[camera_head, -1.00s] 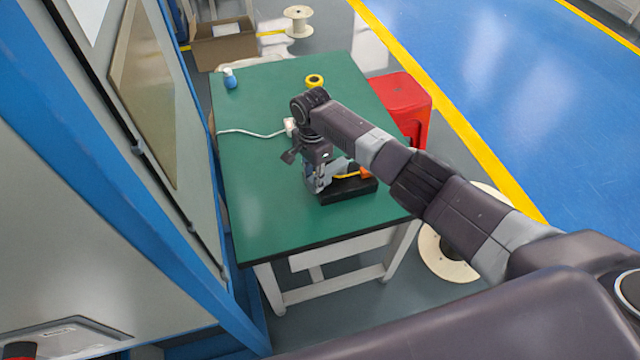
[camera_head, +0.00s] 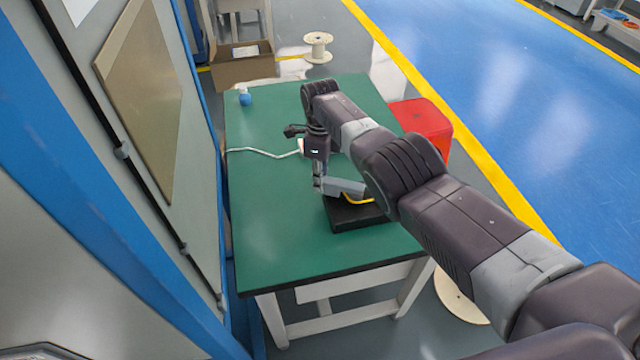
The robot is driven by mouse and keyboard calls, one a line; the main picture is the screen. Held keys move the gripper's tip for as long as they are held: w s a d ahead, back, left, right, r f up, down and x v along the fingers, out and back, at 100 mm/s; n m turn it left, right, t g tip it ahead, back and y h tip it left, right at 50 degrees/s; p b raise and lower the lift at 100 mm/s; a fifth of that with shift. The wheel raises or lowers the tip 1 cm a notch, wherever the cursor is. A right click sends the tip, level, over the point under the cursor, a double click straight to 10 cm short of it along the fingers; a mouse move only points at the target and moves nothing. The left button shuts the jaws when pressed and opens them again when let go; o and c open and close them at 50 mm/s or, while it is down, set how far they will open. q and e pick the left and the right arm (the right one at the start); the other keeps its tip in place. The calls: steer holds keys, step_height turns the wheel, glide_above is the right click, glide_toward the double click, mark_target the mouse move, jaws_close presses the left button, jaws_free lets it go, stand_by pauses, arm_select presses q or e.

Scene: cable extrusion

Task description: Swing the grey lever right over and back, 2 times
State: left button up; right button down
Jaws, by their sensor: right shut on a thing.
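The grey lever (camera_head: 343,187) sits low over a small black base (camera_head: 350,215) on the green table. A yellow strip shows under the lever, and the lever's right end is hidden behind my right arm. My right gripper (camera_head: 318,186) points down at the lever's left end and is shut on it. Its fingers are small and partly hidden. My left gripper is not in the picture.
A white cable (camera_head: 262,151) runs across the green table (camera_head: 270,220). A blue-and-white bottle (camera_head: 244,97) stands at the far left corner. A grey cabinet with blue posts borders the left side.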

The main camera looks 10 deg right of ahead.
steer(key=shift+w+d+m+b, duration=0.5)
steer(key=shift+w+m+b, duration=0.3)
steer(key=shift+m, duration=0.2)
steer(key=c, duration=1.7)
jaws_free()
step_height(320, 180, up, 12)
steer(key=shift+r, duration=0.1)
steer(key=shift+o, duration=0.4)
steer(key=shift+d, duration=0.1)
